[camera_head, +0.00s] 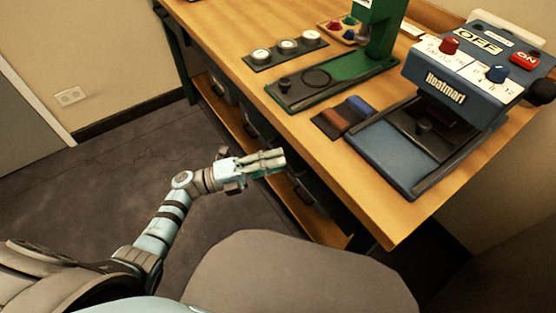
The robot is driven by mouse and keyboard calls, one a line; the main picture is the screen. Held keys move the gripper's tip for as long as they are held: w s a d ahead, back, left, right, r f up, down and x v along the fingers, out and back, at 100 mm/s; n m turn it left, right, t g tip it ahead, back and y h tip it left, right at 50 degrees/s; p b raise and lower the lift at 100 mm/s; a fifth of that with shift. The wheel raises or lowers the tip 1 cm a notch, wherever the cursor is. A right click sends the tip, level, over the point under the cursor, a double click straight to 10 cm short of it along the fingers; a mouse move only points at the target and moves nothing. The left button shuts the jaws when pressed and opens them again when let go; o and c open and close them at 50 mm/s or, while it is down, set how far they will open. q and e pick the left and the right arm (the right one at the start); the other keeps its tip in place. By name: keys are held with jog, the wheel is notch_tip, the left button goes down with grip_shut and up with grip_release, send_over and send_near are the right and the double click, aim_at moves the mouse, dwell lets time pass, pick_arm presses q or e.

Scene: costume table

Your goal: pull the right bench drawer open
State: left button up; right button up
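The wooden bench (225,50) has a lower shelf with dark drawers under its top. The right drawer (313,188) is a dark grey box low under the near part of the bench. It lies mostly in shadow and partly behind the bench edge, and I cannot tell whether it is shut. My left gripper (283,162) points right in front of the bench's long side, up and left of that drawer in the picture. Its fingers look close together, but the angle hides any gap. Contact with a drawer cannot be made out. My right gripper is out of view.
A blue heat press (450,85) with a blue base plate stands on the bench's near end. The floor (110,165) left of the bench is clear.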

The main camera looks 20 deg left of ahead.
pick_arm(q)
jog(key=shift+w+d, duration=0.2)
jog(key=shift+d, duration=0.15)
jog(key=shift+c, duration=0.4)
grip_shut()
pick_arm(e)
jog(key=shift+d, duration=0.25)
pick_arm(q)
jog(key=shift+a, duration=0.1)
